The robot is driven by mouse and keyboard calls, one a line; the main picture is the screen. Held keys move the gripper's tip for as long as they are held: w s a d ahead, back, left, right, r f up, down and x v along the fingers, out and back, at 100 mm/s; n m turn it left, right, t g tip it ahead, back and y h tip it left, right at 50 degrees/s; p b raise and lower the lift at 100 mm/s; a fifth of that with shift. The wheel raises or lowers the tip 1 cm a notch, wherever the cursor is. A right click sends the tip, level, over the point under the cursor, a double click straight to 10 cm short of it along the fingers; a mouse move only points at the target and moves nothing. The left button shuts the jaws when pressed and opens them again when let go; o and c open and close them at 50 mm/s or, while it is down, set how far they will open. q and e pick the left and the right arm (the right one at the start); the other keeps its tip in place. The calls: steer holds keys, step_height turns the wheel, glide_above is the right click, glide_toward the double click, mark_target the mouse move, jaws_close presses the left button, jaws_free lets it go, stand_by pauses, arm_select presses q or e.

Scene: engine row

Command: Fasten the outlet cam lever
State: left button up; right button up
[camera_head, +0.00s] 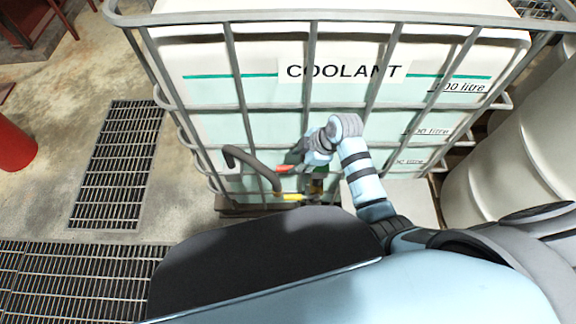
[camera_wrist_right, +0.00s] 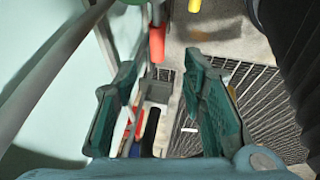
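The coolant tank (camera_head: 250,125) is a pale cube in a grey tube cage. Low on its front a red-ended lever (camera_head: 284,169) and a yellow-ended lever (camera_head: 293,197) stick out at the outlet (camera_head: 317,186). My right gripper (camera_head: 294,158) is at the cage front, just above the red lever. In the right wrist view its teal fingers (camera_wrist_right: 160,64) stand apart with nothing clamped. The red end (camera_wrist_right: 157,43) shows between and beyond the fingertips; the yellow end (camera_wrist_right: 194,6) is at the top edge. Which lever is the cam lever, I cannot tell. My left gripper is out of view.
A dark hose (camera_head: 255,165) curves down in front of the cage, left of the outlet. Cage bars (camera_head: 240,85) are close to my gripper. Pale drums (camera_head: 520,150) stand at the right, a red drum (camera_head: 14,146) at the far left. Floor grating (camera_head: 118,165) lies on open floor.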

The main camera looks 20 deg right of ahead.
mark_target(287, 167)
steer(key=b+x, duration=0.1)
steer(key=x, duration=0.2)
steer(key=b+x, duration=0.1)
steer(key=x, duration=0.3)
steer(key=shift+w+f, duration=0.15)
steer(key=shift+w, duration=0.15)
steer(key=shift+w+a+f, duration=0.15)
steer(key=shift+f, duration=0.25)
steer(key=shift+r, duration=0.1)
steer(key=shift+c, duration=0.3)
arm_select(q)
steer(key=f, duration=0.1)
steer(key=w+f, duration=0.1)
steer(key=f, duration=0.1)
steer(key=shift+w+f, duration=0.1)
arm_select(e)
jaws_close()
